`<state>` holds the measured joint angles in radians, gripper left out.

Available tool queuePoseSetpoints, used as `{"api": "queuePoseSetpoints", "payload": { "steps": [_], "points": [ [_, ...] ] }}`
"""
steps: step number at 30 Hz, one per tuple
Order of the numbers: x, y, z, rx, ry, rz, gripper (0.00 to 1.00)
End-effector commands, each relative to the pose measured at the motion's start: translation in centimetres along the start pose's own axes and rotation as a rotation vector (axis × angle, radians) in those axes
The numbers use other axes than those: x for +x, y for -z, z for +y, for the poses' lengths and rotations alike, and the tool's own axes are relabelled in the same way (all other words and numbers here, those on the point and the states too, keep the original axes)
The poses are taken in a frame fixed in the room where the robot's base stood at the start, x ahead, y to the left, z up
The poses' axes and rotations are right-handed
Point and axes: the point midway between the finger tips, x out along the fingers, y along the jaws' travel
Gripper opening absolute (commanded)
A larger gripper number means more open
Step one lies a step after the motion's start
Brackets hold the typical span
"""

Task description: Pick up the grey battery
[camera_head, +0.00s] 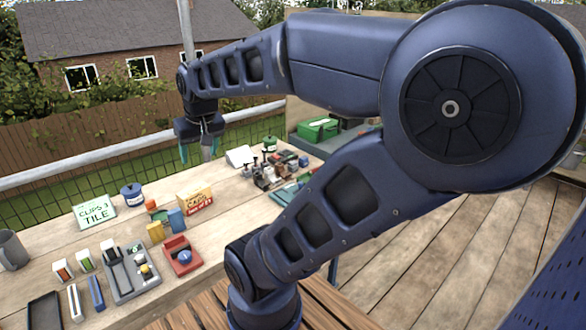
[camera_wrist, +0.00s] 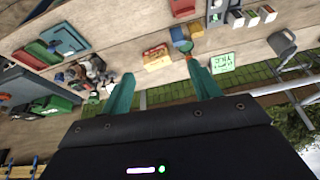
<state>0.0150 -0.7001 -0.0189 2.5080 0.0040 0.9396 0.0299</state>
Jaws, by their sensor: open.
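My gripper (camera_head: 196,150) hangs in the air above the back part of the wooden table, its two teal fingers apart and empty. In the wrist view the fingers (camera_wrist: 160,76) are spread wide with nothing between them. I cannot clearly make out a grey battery. A cluster of small grey, black, brown and red items (camera_head: 268,174) stands to the right of the gripper on the table. The cluster also shows at the left of the wrist view (camera_wrist: 90,74). Its pieces are too small to tell apart.
A caps box (camera_head: 195,198), a clips sign (camera_head: 95,212), blue and yellow blocks (camera_head: 177,220), a red tray (camera_head: 189,262), a grey tray (camera_head: 118,292) and a mug (camera_head: 12,250) stand on the table. A green box (camera_head: 318,129) lies behind. A railing (camera_head: 100,156) runs along the back.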

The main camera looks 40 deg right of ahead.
Motion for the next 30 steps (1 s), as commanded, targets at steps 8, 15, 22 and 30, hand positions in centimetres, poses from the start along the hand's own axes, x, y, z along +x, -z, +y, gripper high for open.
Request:
{"api": "queuePoseSetpoints", "payload": {
  "steps": [8,15,22,30],
  "points": [
    [2.4,6.6,3.8,0.217,-0.006,-0.031,0.62],
    [5.5,11.6,8.2,0.409,-0.032,-0.049,0.62],
    [9.1,15.7,13.4,0.589,-0.075,-0.060,0.62],
    [14.1,19.2,20.5,0.793,-0.149,-0.066,0.62]
  ]
}}
